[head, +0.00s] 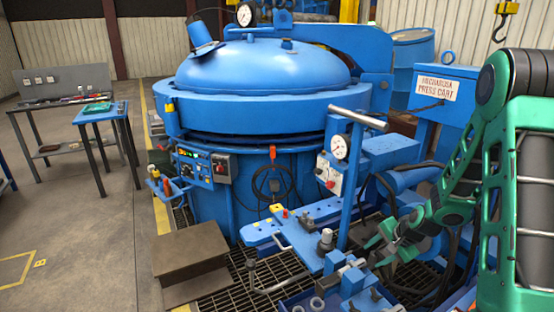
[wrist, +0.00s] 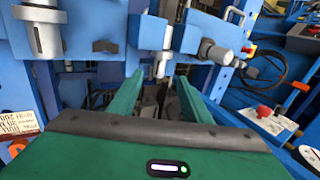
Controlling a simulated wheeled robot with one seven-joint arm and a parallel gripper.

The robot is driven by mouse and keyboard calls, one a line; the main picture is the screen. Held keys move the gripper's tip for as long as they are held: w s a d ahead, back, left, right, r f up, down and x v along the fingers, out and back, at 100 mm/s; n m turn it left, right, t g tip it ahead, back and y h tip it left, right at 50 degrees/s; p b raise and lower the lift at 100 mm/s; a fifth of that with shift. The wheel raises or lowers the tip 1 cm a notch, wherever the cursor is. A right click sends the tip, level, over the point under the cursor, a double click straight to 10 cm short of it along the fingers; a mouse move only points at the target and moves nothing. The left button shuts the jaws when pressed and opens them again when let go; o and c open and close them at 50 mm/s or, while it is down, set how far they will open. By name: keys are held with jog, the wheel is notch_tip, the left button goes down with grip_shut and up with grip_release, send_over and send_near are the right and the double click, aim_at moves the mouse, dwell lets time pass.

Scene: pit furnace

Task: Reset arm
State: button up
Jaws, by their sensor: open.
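My gripper (head: 374,247) is the green end of my arm at the right of the head view. It reaches down and left over the blue press bench (head: 290,229). In the wrist view my gripper (wrist: 160,88) shows two green fingers spread apart with nothing held between them. Blue bench parts with a grey cylindrical fitting (wrist: 217,51) lie beyond the fingertips. I cannot tell the exact gap between the fingers and these parts.
The large blue pit furnace (head: 262,100) with its domed lid stands at the centre. A blue post with a gauge (head: 341,147) rises beside my arm. A brown step box (head: 188,255) is on the floor. Open floor lies to the left.

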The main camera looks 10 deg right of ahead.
jog(key=s+r+n+g, duration=0.1)
jog(key=s+r+n, duration=0.1)
jog(key=s+r, duration=0.5)
jog(key=s+r+n+g+h, duration=0.1)
jog(key=s+r, duration=0.7)
jog(key=s, duration=0.8)
jog(key=s+d+r+n+g+h, duration=0.1)
jog(key=s+r+n+g, duration=0.2)
jog(key=s+r, duration=0.4)
jog(key=s, duration=0.4)
jog(key=shift+s+r+n, duration=0.3)
jog(key=shift+n, duration=0.1)
jog(key=shift+s+a+r, duration=0.1)
jog(key=shift+s, duration=0.45)
jog(key=shift+c, duration=0.2)
